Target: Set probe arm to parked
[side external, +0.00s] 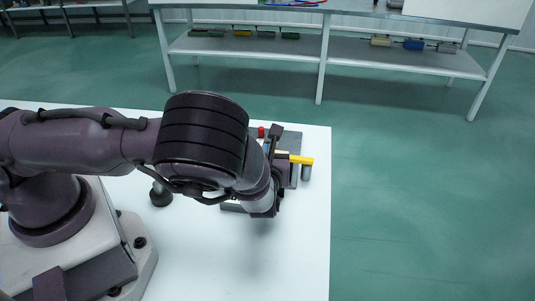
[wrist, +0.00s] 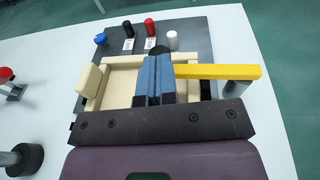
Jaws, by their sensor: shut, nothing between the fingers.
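The yellow bar, which looks like the probe arm (wrist: 220,71), points right across the fixture in the wrist view. Its right end lies over or against a grey post (wrist: 238,87); contact is unclear. Its left end is hidden behind my gripper (wrist: 155,62), near a black round part (wrist: 157,50). My gripper's blue fingers are shut together with nothing between them, over the beige frame and beside the bar's left end. In the side external view the yellow bar (side external: 302,160) sticks out right of my wrist, which hides most of the fixture.
The dark grey panel (wrist: 193,35) carries a blue knob (wrist: 101,39), a black knob (wrist: 128,28), a red knob (wrist: 149,25) and a white knob (wrist: 172,38). A beige block (wrist: 88,80) stands at the frame's left. The white table (side external: 300,250) is clear in front.

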